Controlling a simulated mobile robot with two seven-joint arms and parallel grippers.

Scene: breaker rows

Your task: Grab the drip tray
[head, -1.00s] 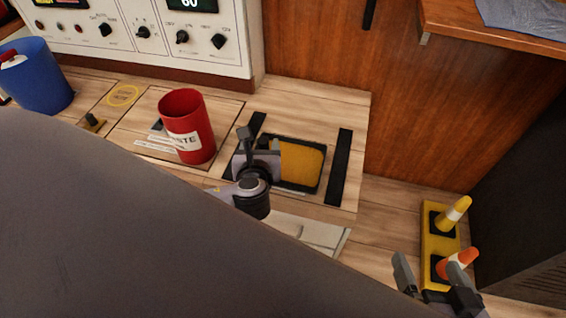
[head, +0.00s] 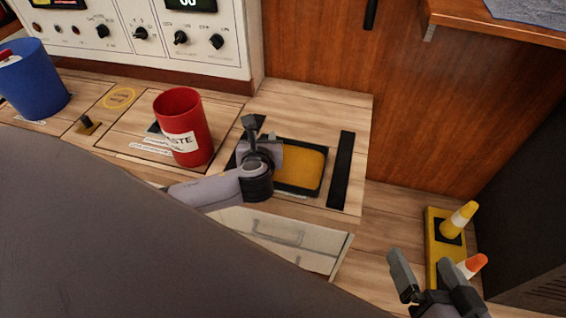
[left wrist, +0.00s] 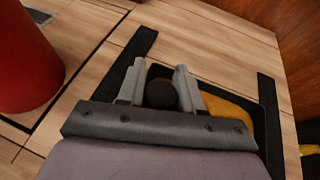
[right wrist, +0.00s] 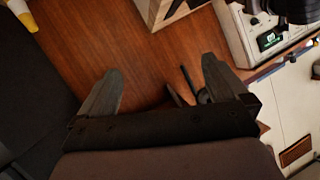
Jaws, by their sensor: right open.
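The drip tray (head: 308,168) is a dark, black-rimmed tray with a yellow inside, lying on the wooden counter between two black strips. My left gripper (head: 262,148) is over its left part and hides that part. In the left wrist view, the fingers (left wrist: 160,86) are close together on either side of a dark round knob, which appears to belong to the tray (left wrist: 232,113). They look closed on it. My right gripper (head: 432,275) is open and empty, low at the right beside the yellow cone stand; its spread fingers show in the right wrist view (right wrist: 158,85).
A red waste cup (head: 183,128) stands left of the tray. A blue cup (head: 34,82) is at far left. A white control panel (head: 160,45) stands behind. A yellow stand (head: 437,265) with cones is at lower right. A wooden shelf (head: 490,30) juts out at upper right.

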